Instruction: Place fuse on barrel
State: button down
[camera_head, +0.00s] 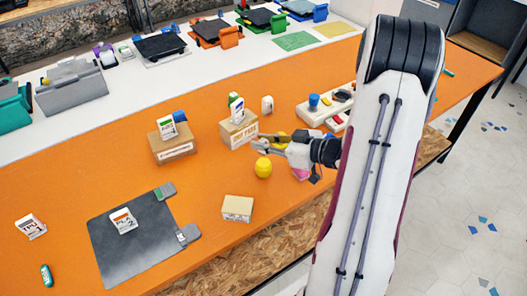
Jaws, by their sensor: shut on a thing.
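My gripper (259,145) reaches in from the right over the orange table. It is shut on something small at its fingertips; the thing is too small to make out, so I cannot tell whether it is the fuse. A rounded yellow object (263,168) with a narrower top is just below the fingertips; it may be the barrel. I cannot tell whether it touches the fingers. Another yellow thing (281,137) shows behind my gripper, partly hidden.
Two cardboard boxes (173,146) (241,130) with labelled items stand behind. A small tan box (237,208) and a dark mat (110,251) are in front. A white control panel (312,112) is near my arm. Printers line the white back strip. The table's left middle is clear.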

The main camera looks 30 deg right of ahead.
aim_at(264, 153)
jog(key=shift+f, duration=2.05)
jog(key=shift+f, duration=0.1)
jog(key=c, duration=1.9)
grip_release()
jog(key=shift+v, duration=6.05)
jog(key=shift+w, duration=0.1)
